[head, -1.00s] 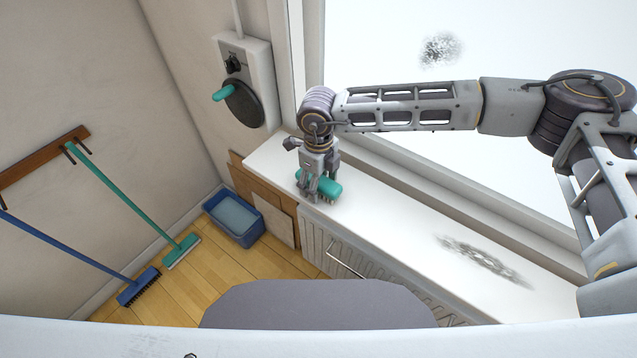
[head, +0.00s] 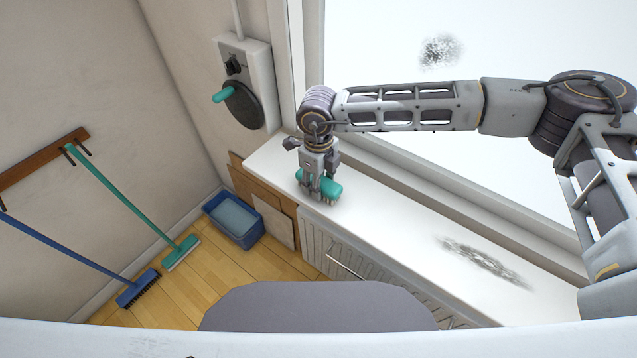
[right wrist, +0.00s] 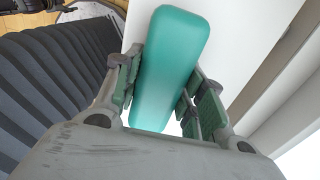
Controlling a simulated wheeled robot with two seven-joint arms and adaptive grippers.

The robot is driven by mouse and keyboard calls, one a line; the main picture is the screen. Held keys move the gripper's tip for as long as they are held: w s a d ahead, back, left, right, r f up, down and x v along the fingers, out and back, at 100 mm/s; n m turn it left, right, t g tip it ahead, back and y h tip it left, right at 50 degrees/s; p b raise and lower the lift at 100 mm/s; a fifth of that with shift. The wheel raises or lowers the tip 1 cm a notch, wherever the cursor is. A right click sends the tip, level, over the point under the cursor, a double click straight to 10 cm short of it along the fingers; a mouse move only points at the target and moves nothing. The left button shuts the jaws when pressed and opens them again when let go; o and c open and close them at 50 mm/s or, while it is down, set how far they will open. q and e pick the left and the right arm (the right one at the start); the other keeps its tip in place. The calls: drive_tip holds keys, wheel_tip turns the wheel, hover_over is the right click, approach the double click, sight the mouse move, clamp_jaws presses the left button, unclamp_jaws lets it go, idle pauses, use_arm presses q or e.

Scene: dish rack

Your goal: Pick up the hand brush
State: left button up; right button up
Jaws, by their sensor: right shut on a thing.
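The hand brush (head: 330,188) has a teal back and bristles facing down. It is at the far left end of the white window sill in the head view. My right gripper (head: 319,192) comes down on it from above and is shut on it. In the right wrist view the teal back of the brush (right wrist: 170,65) lies between the two fingers of the right gripper (right wrist: 163,95). The bristles are at or very near the sill; I cannot tell if they touch it. My left gripper is not in view.
The white sill (head: 400,215) has a dark smudge (head: 485,262) at right. The window stands behind it, with another smudge (head: 441,49). Below are a radiator (head: 345,262) and a blue water tub (head: 233,218). A green squeegee (head: 130,200) and blue broom (head: 70,248) hang at left.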

drive_tip(key=shift+r+b, duration=1.15)
drive_tip(key=shift+r, duration=3.65)
